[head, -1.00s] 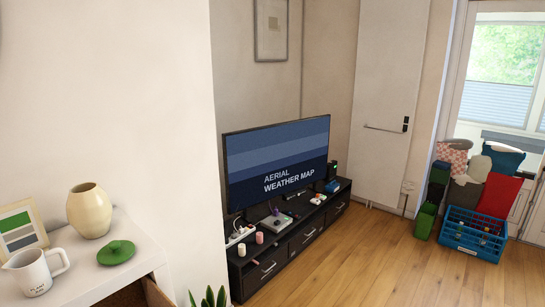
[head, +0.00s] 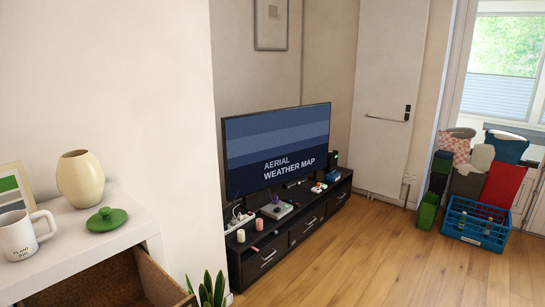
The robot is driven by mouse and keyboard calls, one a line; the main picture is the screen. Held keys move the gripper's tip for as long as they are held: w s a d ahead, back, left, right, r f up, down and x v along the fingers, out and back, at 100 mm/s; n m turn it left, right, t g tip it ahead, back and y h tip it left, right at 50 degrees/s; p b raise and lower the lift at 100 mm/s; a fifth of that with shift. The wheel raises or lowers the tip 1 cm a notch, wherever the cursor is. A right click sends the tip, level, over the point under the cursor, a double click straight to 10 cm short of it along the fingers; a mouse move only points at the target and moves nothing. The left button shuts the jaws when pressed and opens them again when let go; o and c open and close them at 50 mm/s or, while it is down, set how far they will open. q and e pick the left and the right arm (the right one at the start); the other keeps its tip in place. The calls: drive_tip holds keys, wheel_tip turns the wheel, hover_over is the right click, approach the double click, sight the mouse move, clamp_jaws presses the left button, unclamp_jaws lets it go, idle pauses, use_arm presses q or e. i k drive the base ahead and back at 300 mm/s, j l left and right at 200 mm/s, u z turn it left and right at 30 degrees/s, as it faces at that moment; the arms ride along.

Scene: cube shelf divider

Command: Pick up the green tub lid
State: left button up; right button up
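The green tub lid (head: 106,220) lies flat on the white top of a cabinet (head: 127,236) at the lower left, with its knob upward. It is near the cabinet's right end, in front of a cream vase (head: 80,178) and to the right of a white mug (head: 22,235). Nothing covers the lid. Neither of my grippers shows in the head view.
An open brown compartment or drawer (head: 150,275) shows below the cabinet top. A plant (head: 212,290) stands beside it. A black TV stand (head: 290,235) with a TV and small items runs along the wall. A blue crate (head: 475,225) stands far right. The wooden floor (head: 380,265) between is clear.

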sight(107, 219)
drive_tip(key=i+j, duration=0.1)
drive_tip(key=j, duration=0.35)
drive_tip(key=i+j+u, duration=0.1)
drive_tip(key=j, duration=0.35)
drive_tip(key=i+j, duration=0.1)
drive_tip(key=j, duration=0.3)
drive_tip(key=u, duration=0.05)
